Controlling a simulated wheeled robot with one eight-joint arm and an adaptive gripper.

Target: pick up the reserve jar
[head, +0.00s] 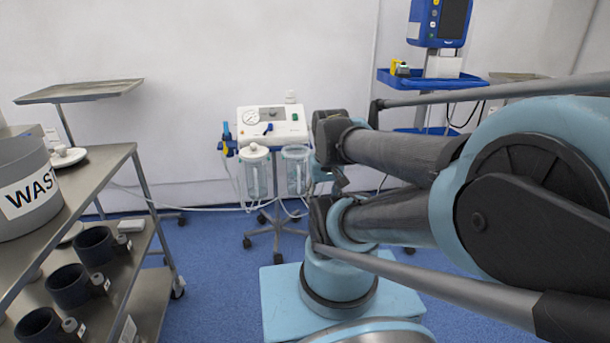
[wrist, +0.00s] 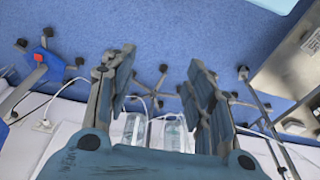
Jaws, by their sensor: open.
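Two clear jars, a left one (head: 255,175) and a right one (head: 296,172), hang side by side under the white suction unit (head: 270,126) on a wheeled stand. I cannot tell which is the reserve jar. In the wrist view, two clear jars, one on the left (wrist: 134,130) and one on the right (wrist: 177,134), show low between my fingers, partly hidden by my gripper's body. My gripper (wrist: 160,72) is open and empty, apart from the jars. In the head view my arm reaches towards the stand's right side, and the fingers cannot be made out.
A metal trolley (head: 105,165) stands at left with a grey waste bin (head: 28,185) on top and several black cups below. A blue monitor stand (head: 432,82) is at the back right. Hoses hang around the suction unit. Blue floor (head: 215,270) is open before it.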

